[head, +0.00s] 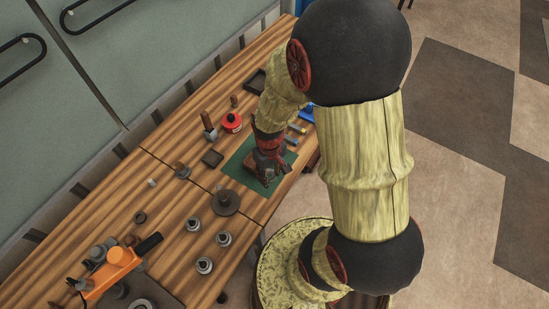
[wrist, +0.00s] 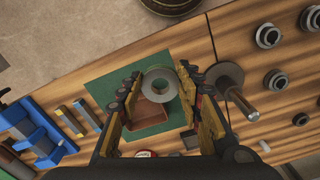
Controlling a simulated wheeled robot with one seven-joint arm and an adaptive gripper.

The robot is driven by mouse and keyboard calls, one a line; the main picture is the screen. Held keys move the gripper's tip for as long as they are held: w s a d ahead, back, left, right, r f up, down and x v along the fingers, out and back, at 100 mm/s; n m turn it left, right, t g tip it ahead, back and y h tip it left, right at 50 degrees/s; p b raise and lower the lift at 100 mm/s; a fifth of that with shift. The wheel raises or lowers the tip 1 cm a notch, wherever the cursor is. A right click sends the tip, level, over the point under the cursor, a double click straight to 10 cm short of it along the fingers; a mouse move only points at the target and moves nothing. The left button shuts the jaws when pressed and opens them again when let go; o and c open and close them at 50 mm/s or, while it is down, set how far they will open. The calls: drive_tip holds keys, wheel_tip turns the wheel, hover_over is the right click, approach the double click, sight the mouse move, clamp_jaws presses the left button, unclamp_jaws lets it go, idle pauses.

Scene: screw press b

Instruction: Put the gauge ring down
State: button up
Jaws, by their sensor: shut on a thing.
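In the head view my gripper (head: 268,175) points down over the green mat (head: 233,165), and I cannot make out the ring there. The mat (wrist: 100,88) lies behind the ring in the wrist view, with a reddish-brown block or shallow tray (wrist: 150,114) on it, partly hidden by ring and fingers. I cannot tell the ring's height above the mat.
A dark disc with an upright metal post (head: 226,202) stands close to the mat, beside a finger in the wrist view (wrist: 226,78). Several grey stepped parts (head: 193,224) stand farther left on the wooden bench. A red round tin (head: 232,122) and blue tools (wrist: 32,125) are nearby.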

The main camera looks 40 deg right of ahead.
drive_tip(key=shift+m, duration=0.3)
drive_tip(key=w+d+f, duration=0.1)
drive_tip(key=w, duration=0.2)
drive_tip(key=w+d+f, duration=0.1)
drive_tip(key=w+f, duration=0.1)
drive_tip(key=w, duration=0.1)
drive_tip(key=w+d+f, duration=0.1)
drive_tip(key=w+d, duration=0.1)
drive_tip(key=w, duration=0.1)
drive_tip(key=shift+w+f, duration=0.2)
drive_tip(key=shift+f, duration=0.2)
drive_tip(key=w+f, duration=0.1)
drive_tip(key=f, duration=0.1)
drive_tip(key=w+d+f, duration=0.1)
drive_tip(key=w+f, duration=0.1)
drive_tip(key=shift+w+d+f, duration=0.1)
drive_tip(key=shift+w+f, duration=0.15)
drive_tip(key=shift+w+d+f+b, duration=0.15)
drive_tip(key=shift+w+f+b, duration=0.15)
drive_tip(key=shift+w+f, duration=0.15)
drive_tip(key=shift+f, duration=1.5)
drive_tip(key=shift+s, duration=0.1)
